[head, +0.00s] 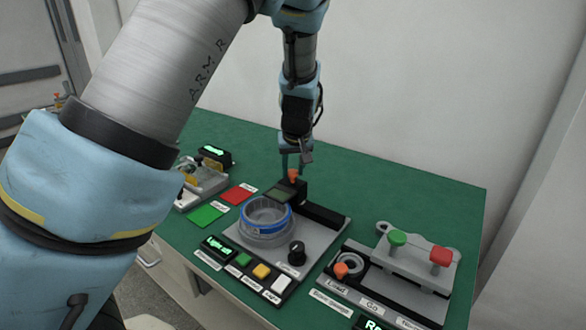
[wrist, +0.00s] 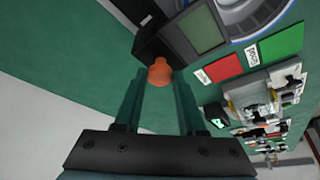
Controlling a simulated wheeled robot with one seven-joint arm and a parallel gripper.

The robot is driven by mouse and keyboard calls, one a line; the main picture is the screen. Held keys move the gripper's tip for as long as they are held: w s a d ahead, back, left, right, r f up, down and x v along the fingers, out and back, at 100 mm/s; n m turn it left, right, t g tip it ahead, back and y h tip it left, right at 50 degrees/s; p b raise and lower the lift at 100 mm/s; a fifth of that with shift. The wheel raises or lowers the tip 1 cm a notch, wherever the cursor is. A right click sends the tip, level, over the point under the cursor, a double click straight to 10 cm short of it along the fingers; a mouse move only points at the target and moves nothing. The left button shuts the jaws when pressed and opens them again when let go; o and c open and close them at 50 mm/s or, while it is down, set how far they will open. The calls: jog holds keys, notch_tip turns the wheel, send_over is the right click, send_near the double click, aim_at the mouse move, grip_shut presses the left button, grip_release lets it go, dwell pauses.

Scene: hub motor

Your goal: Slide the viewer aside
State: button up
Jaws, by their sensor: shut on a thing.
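In the wrist view the viewer's screen (wrist: 200,30) is at the top. An orange knob (wrist: 160,72) sticks out of the viewer's black body. My gripper (head: 293,170) points down at the knob from above. In the wrist view the green fingers of my gripper (wrist: 160,80) are shut on the orange knob, one on each side.
A black rail (head: 325,215) runs right from the viewer along the station's back edge. A panel with several buttons (head: 245,270) and a black dial (head: 297,252) is in front. Red (head: 239,194) and green (head: 205,214) pads lie left. A fixture with green and red knobs (head: 418,255) stands right.

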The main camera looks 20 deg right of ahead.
grip_shut()
dwell(0.8)
